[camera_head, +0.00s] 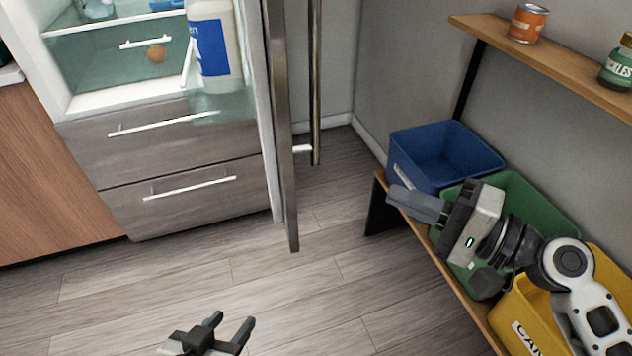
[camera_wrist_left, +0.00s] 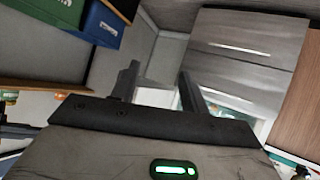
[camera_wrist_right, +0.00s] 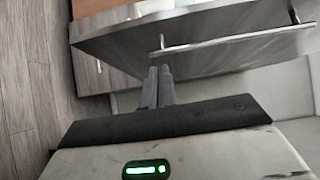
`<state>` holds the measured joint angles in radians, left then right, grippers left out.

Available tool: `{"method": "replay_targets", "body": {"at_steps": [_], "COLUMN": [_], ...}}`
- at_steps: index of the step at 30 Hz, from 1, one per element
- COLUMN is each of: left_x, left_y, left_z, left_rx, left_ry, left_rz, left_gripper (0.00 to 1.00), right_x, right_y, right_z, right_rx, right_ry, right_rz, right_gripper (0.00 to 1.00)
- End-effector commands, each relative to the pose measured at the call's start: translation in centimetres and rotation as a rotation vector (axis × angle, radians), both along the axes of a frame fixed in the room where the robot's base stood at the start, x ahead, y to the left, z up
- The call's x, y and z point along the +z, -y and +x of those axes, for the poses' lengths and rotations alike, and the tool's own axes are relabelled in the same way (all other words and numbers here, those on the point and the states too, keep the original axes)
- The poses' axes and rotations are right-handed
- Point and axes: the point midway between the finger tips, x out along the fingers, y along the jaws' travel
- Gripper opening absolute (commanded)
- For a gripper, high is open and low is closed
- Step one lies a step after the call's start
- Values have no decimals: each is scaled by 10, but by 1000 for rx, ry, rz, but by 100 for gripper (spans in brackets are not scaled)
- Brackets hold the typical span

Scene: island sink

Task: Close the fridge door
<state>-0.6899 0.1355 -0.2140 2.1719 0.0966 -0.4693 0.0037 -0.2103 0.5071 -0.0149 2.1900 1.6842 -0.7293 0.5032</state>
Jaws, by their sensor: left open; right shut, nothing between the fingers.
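The fridge door (camera_head: 277,110) stands open and shows almost edge-on in the head view, with its long bar handle (camera_head: 316,90) on the right side. In the right wrist view the door panel (camera_wrist_right: 105,42) and its handle (camera_wrist_right: 235,39) lie beyond the fingertips. My right gripper (camera_head: 390,193) is shut and empty, right of the door and apart from it, pointing left; its fingers also show in the right wrist view (camera_wrist_right: 158,75). My left gripper (camera_head: 230,325) is open and empty, low over the floor in front of the fridge; its spread fingers show in the left wrist view (camera_wrist_left: 158,78).
The fridge's open interior (camera_head: 105,62) has shelves, and a white jug (camera_head: 214,50) stands by the door. Two closed drawers (camera_head: 185,150) are below. Blue (camera_head: 440,155), green (camera_head: 525,200) and yellow (camera_head: 515,310) bins sit on a low shelf under my right arm. The floor (camera_head: 170,275) ahead is clear.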

Motion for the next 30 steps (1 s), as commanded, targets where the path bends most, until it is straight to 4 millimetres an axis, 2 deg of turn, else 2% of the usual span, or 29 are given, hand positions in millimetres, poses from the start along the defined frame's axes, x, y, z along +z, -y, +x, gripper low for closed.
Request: {"method": "replay_targets", "body": {"at_steps": [5, 10, 17, 24, 30], "left_x": [6, 12, 11, 17, 14], "left_y": [-1, -2, -4, -7, -8], "left_z": [-2, -3, -4, -1, -3], "left_rx": [0, -1, -4, -11, -16], "left_ry": [-3, -9, -24, -21, -28], "left_rz": [4, 18, 45, 68, 78], "left_gripper": [45, 45, 45, 45, 45], "right_x": [7, 9, 8, 5, 4], "right_y": [-14, -43, -83, -115, -122], "right_z": [9, 28, 55, 49, 47], "right_rx": [10, 11, 9, 8, 8], "right_ry": [-5, -4, -4, -7, -6], "right_rz": [23, 23, 22, 19, 17], "right_gripper": [0, 0, 0, 0, 0]}}
